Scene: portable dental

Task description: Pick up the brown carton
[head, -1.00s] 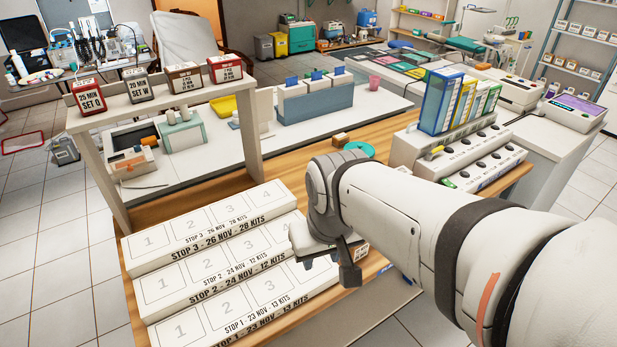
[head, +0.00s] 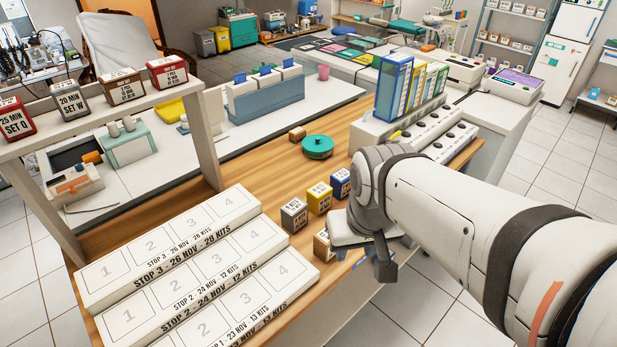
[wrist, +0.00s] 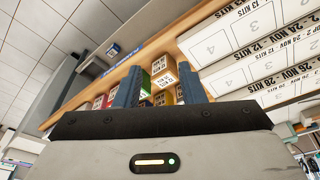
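A light-brown carton (head: 322,245) with a white label stands at the front of the wooden counter, partly hidden by my gripper (head: 362,258). In the wrist view a brown-topped carton (wrist: 162,70) shows between the two fingertips of my gripper (wrist: 160,76). The fingers are spread apart with nothing clasped; how far the carton is beyond them is hard to tell. A darker brown carton (head: 122,88) stands on the raised shelf, between a grey and a red one.
The stepped white stop trays (head: 190,262) lie to the left. A teal round container (head: 317,147) and a binder rack (head: 365,132) are farther back.

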